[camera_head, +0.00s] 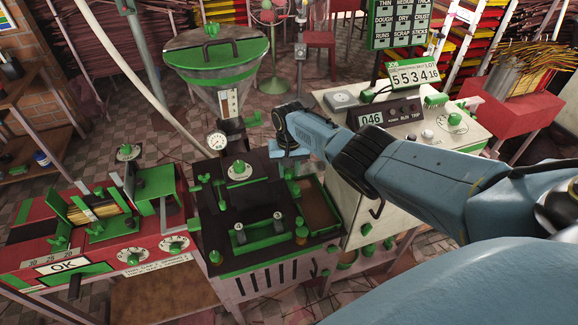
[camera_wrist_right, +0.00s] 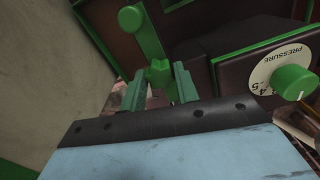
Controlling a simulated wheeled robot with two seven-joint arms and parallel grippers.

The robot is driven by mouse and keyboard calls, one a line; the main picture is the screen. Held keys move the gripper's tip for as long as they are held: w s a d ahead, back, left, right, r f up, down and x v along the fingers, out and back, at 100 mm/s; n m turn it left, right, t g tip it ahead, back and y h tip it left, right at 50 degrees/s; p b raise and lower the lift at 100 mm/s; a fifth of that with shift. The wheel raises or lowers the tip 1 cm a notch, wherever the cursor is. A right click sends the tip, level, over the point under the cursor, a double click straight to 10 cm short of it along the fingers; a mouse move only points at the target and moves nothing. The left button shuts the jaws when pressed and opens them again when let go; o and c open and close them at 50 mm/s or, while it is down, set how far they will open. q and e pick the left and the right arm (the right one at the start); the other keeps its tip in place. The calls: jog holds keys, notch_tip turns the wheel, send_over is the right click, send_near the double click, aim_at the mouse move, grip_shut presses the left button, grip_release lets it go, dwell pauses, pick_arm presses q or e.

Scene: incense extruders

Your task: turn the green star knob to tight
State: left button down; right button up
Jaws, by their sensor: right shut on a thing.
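The green star knob (camera_wrist_right: 160,73) shows in the right wrist view between my two green-grey fingers, at the dark side of the machine. My right gripper (camera_wrist_right: 161,84) is shut on it. In the head view my right gripper (camera_head: 287,152) reaches in from the right to the back right of the black-topped extruder (camera_head: 215,220); it hides the knob there. Whether the knob is tight cannot be told. My left gripper is not in view.
A green lever (camera_wrist_right: 142,30) stands just beyond the knob. A pressure dial (camera_wrist_right: 262,75) with a round green knob is to the right. In the head view a hopper (camera_head: 215,60) and gauge (camera_head: 217,140) stand left of my gripper; a control cabinet (camera_head: 400,110) stands right.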

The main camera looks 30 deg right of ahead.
aim_at(289, 171)
jog(key=m, duration=0.4)
jog(key=shift+w+p, duration=0.1)
jog(key=shift+p, duration=0.25)
jog(key=shift+r+m, duration=0.1)
jog(key=shift+m, duration=1.3)
jog(key=shift+d, duration=0.1)
jog(key=o, duration=1)
notch_tip(289, 171, up, 7)
jog(key=p, duration=0.5)
jog(key=shift+r+p, duration=0.2)
jog(key=shift+p, duration=0.15)
jog(key=shift+r, duration=2.95)
